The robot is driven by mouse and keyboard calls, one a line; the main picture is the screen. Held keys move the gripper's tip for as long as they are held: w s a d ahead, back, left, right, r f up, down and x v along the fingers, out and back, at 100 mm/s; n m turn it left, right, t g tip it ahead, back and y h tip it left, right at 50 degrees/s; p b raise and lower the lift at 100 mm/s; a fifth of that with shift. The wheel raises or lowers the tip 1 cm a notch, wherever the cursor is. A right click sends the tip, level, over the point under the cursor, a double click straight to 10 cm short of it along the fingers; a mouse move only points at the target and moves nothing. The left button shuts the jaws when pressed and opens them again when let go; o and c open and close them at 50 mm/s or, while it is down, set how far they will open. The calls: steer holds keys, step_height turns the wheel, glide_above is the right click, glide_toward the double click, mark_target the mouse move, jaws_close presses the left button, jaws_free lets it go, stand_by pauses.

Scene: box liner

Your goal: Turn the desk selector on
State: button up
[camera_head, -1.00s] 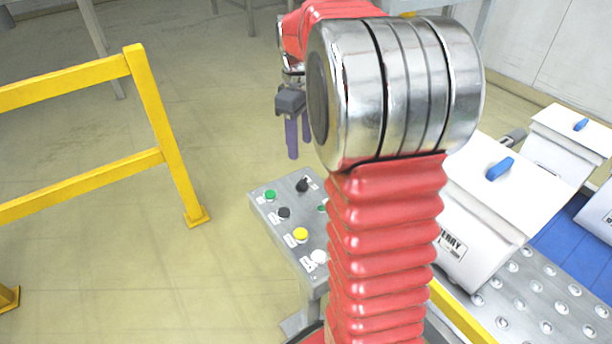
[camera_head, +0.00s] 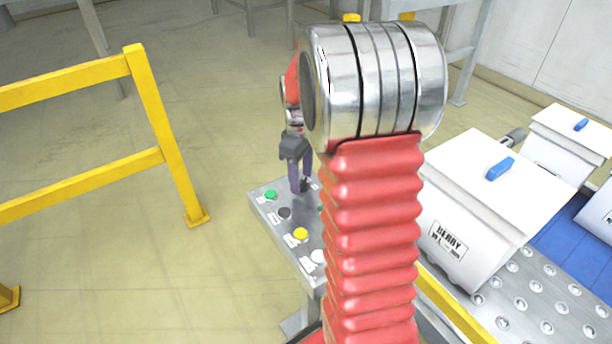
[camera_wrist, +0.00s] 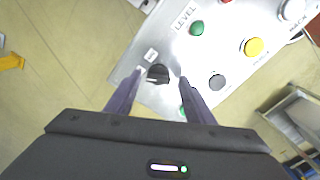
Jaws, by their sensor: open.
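The desk selector is a black rotary knob (camera_wrist: 158,75) on the slanted metal control desk (camera_wrist: 150,98), between two small labels in the wrist view. A light mark shows on the knob, but the labels are too small to read. My gripper (camera_wrist: 160,78) is open, with a purple finger on each side of the knob. I cannot tell whether the fingers touch it. In the head view my gripper (camera_head: 299,186) points down at the far end of the desk (camera_head: 268,209) and largely hides the knob.
Near the knob are a green button (camera_wrist: 197,28), a yellow button (camera_wrist: 253,47), a dark grey button (camera_wrist: 217,82) and a white button (camera_wrist: 292,9). A yellow railing (camera_head: 150,120) stands left. White lidded boxes (camera_head: 470,210) stand on the right.

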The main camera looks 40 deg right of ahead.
steer(key=shift+s+d, duration=0.1)
steer(key=shift+d, duration=0.05)
steer(key=shift+c, duration=0.5)
steer(key=c, duration=0.9)
steer(key=shift+c, duration=0.2)
steer(key=shift+m, duration=0.3)
steer(key=m, duration=0.4)
steer(key=shift+s+a+f+m, duration=0.1)
steer(key=shift+a+m, duration=0.1)
steer(key=shift+m, duration=0.2)
steer(key=m, duration=0.6)
steer(key=shift+m, duration=0.3)
